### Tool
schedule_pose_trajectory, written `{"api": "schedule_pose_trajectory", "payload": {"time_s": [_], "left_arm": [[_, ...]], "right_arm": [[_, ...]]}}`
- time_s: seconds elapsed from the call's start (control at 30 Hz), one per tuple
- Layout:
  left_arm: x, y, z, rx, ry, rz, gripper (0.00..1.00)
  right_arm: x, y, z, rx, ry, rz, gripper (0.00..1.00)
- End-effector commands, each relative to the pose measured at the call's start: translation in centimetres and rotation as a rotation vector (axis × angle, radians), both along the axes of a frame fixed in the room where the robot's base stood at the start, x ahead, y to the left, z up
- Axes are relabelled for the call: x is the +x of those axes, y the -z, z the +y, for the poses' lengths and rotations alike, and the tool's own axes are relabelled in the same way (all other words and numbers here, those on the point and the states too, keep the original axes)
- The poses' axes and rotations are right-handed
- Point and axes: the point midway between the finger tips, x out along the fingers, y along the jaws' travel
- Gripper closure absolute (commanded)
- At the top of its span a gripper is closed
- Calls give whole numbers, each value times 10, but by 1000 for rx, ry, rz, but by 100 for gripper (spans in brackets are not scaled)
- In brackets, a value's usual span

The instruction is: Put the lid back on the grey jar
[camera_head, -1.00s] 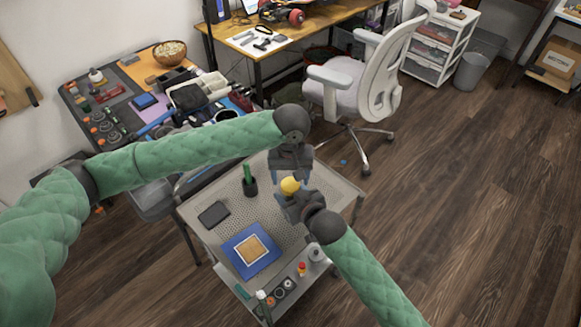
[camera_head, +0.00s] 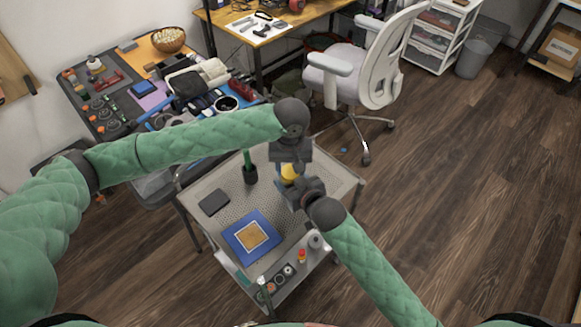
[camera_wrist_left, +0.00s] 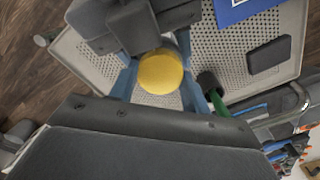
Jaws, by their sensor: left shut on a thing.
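A yellow round piece (camera_head: 289,173), with the look of a lid, is above the perforated grey top of the cart. In the left wrist view the yellow piece (camera_wrist_left: 160,72) sits between the blue fingers of my left gripper (camera_wrist_left: 160,90), which is shut on it. In the head view my left gripper (camera_head: 290,168) comes from above. My right gripper (camera_head: 292,186) is close beside it and partly covers the yellow piece. The right fingertips are mostly hidden, so I cannot tell whether they hold anything. I cannot make out the grey jar for certain.
Small items stand on the lower shelf. A cluttered desk is at the left; a white chair (camera_head: 375,70) stands behind.

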Motion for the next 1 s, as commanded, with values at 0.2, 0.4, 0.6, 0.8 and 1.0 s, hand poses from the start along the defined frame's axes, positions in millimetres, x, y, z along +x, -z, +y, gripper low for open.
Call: {"api": "schedule_pose_trajectory", "payload": {"time_s": [0.2, 0.4, 0.6, 0.8, 1.0], "left_arm": [[0, 0, 0, 0, 174, 0, 80], [0, 0, 0, 0, 285, 1, 80], [0, 0, 0, 0, 288, 1, 80], [0, 0, 0, 0, 287, 0, 31], [0, 0, 0, 0, 287, 0, 31]], "right_arm": [[0, 0, 0, 0, 0, 0, 100], [0, 0, 0, 0, 0, 0, 100], [0, 0, 0, 0, 0, 0, 100], [0, 0, 0, 0, 0, 0, 100], [0, 0, 0, 0, 0, 0, 100]]}}
